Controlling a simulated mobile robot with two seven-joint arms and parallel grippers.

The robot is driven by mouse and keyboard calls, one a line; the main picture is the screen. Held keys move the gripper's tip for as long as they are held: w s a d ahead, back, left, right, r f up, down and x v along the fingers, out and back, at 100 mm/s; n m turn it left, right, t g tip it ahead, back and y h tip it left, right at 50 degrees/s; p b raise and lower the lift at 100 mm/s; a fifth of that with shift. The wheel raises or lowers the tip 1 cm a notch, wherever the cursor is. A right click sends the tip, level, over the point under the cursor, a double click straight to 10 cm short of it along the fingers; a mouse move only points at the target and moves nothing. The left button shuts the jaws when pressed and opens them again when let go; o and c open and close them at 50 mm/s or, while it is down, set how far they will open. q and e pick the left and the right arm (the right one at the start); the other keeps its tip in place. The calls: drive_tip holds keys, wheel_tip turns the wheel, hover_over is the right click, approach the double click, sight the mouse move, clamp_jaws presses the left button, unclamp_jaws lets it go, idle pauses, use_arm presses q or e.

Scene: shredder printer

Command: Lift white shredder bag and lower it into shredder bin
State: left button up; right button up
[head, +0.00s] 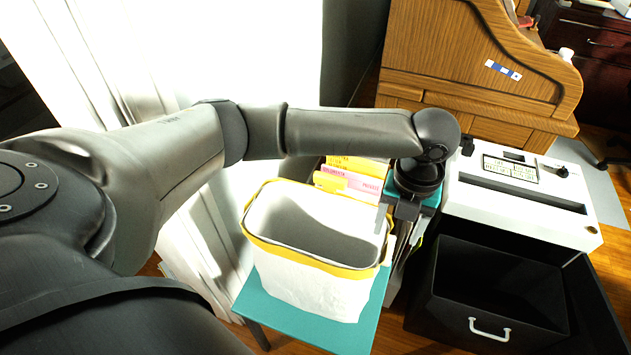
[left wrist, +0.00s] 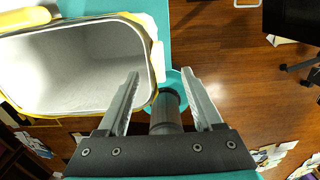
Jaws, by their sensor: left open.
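The white shredder bag (head: 312,272) stands upright and open, with a yellow band around its rim, on a teal table in the head view. In the left wrist view the bag (left wrist: 80,65) fills the upper left, and its inside looks empty. My left gripper (head: 402,222) points down beside the bag's right side. The shredder bin (head: 490,298) is a black, open drawer with a pale handle, right of the bag. My right gripper is not in view.
The white shredder top (head: 530,190) sits behind the bin. Yellow and pink folders (head: 350,180) stand behind the bag on the teal table (head: 315,335). A wooden roll-top desk (head: 470,60) is at the back. A dark cylinder (left wrist: 167,108) shows between my left fingers.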

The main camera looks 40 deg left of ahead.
sight(387, 248)
use_arm(q)
drive_tip(key=f, duration=0.1)
drive_tip(key=f+b, duration=0.1)
drive_tip(key=f, duration=0.3)
drive_tip(key=shift+s+a+b, duration=0.25)
drive_tip(key=shift+a+b, duration=0.05)
drive_tip(key=shift+b, duration=0.1)
drive_tip(key=shift+f, duration=0.15)
drive_tip(key=c, duration=0.3)
clamp_jaws()
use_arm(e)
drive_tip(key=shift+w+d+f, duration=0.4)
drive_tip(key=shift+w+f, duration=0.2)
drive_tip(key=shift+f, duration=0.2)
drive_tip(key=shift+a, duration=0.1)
